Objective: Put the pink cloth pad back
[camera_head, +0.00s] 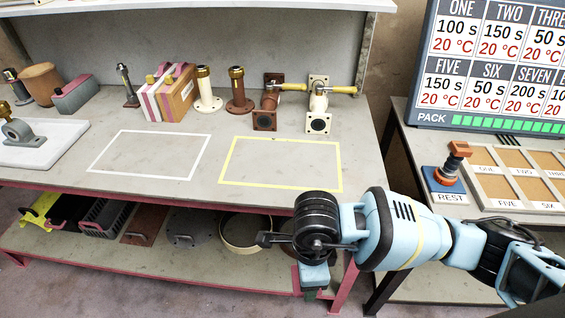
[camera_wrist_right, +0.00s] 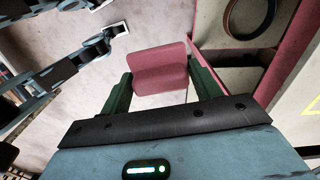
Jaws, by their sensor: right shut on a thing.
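The pink cloth pad (camera_wrist_right: 160,68) shows in the right wrist view as a soft, rounded block between two green fingers. My right gripper (camera_wrist_right: 158,84) is shut on it. In the head view my right gripper (camera_head: 311,292) points down past the front edge of the bench, near its right front leg; the pad is mostly hidden or too small to make out there. My left gripper is not seen; blue and black links of mine show at the left of the wrist view.
The bench (camera_head: 215,185) bears an empty white outline (camera_head: 150,176) and yellow outline (camera_head: 279,186). Behind them stand striped blocks (camera_head: 168,95), flanged pipes (camera_head: 238,92) and valves (camera_head: 318,100). A lower shelf (camera_head: 150,258) holds a ring (camera_head: 243,247) and trays. A side table (camera_head: 510,185) stands right.

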